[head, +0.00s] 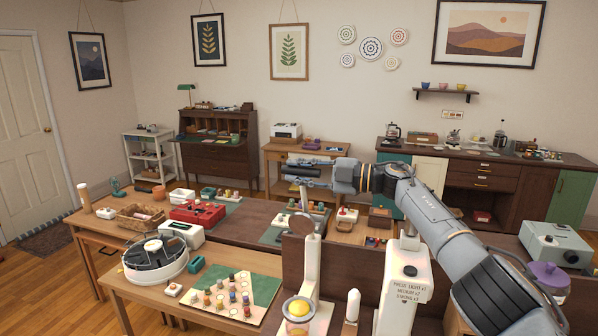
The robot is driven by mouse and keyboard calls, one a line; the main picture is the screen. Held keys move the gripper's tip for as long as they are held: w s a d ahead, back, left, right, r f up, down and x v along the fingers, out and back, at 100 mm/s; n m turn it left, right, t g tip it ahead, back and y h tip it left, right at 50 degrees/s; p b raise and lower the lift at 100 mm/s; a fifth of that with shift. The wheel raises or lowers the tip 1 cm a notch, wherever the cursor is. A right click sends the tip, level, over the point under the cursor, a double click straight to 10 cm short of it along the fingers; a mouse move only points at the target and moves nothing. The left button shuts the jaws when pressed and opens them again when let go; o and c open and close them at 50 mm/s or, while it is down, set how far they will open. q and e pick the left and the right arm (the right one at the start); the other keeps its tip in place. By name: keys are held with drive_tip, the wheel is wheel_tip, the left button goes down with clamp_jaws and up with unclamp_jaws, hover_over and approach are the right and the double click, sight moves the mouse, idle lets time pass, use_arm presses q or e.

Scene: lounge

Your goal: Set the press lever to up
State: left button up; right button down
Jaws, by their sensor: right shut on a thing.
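The press (311,262) is a tall white column at the front middle, with a dark rounded part near its top. A yellow fruit-like dome (298,308) sits in a cup at its foot. My right gripper (302,172) reaches in from the right, above the column, and is shut. A thin upright piece, which looks like the press lever (304,197), runs from the dark part up to its fingers. The fingers cover its upper end, so the exact grip is hard to see. My left gripper is out of view.
A white machine with printed text (405,285) stands right of the press, below my arm. Left are a green board with small pieces (262,288) and a round white tray (128,268). A dark wooden panel (355,268) stands behind the press.

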drive_tip(key=c, duration=1.3)
unclamp_jaws()
drive_tip(key=shift+w+d+r, duration=0.25)
drive_tip(key=shift+r, duration=0.1)
drive_tip(key=shift+c, duration=0.2)
drive_tip(key=shift+o, duration=0.8)
drive_tip(key=shift+w+f, duration=0.2)
drive_tip(key=shift+f, duration=0.1)
drive_tip(key=shift+d+f, duration=0.1)
drive_tip(key=shift+d, duration=0.05)
drive_tip(key=shift+d, duration=0.55)
drive_tip(key=v, duration=1)
drive_tip(key=shift+s, duration=0.35)
drive_tip(key=shift+d, duration=0.15)
